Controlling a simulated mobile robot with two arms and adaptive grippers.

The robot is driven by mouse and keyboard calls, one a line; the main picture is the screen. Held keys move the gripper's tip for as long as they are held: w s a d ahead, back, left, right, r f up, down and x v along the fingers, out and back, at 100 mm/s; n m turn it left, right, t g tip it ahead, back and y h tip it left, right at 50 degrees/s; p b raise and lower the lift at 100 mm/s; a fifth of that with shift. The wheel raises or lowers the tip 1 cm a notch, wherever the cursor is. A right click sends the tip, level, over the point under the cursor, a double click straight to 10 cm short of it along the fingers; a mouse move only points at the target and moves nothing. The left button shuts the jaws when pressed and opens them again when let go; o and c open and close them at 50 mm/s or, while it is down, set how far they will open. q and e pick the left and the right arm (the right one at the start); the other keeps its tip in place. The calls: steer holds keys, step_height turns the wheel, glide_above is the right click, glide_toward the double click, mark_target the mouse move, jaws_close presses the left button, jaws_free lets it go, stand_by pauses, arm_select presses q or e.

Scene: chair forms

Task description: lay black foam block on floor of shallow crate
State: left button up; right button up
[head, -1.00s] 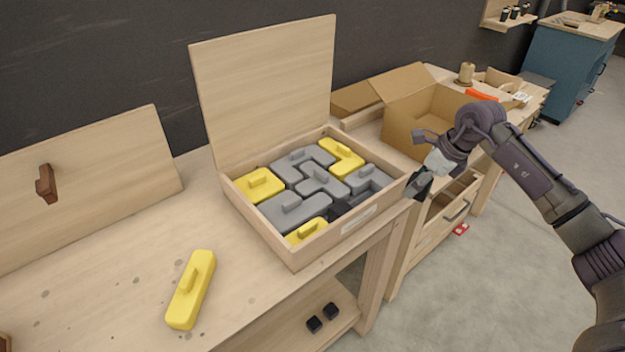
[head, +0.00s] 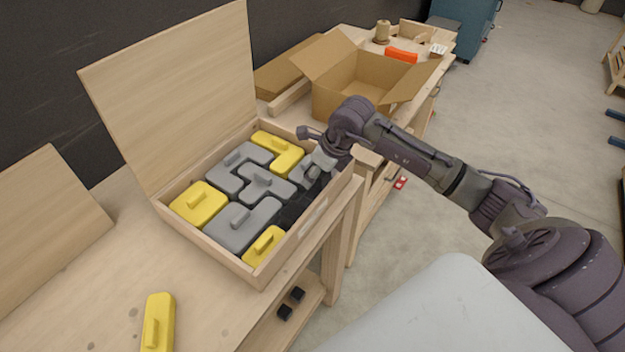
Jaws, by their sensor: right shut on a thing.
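The shallow crate (head: 216,251) is a light wooden box with its lid raised, on the bench. It holds yellow and grey blocks with raised grips. The black foam block (head: 291,214) shows as a dark shape inside along the front right wall, low among the other blocks. My right gripper (head: 311,186) reaches into the crate from the right and is shut on the black block. Its dark fingers blend with the block, so the exact contact and whether the block touches the floor cannot be told. My left gripper is not in view.
A yellow block (head: 158,322) lies on the bench in front. A wooden board (head: 45,235) leans at left. An open cardboard box (head: 350,85) stands behind the arm. Small black cubes (head: 285,313) sit on the shelf below. Grey blocks (head: 243,224) crowd the crate.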

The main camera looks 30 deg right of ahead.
mark_target(314, 195)
steer(key=shift+s+a+f, duration=0.2)
steer(key=shift+a+f, duration=0.15)
steer(key=shift+f, duration=0.05)
step_height(314, 195, down, 2)
steer(key=shift+f+p, duration=0.25)
steer(key=shift+p, duration=0.5)
steer(key=shift+f, duration=0.6)
steer(key=o, duration=0.7)
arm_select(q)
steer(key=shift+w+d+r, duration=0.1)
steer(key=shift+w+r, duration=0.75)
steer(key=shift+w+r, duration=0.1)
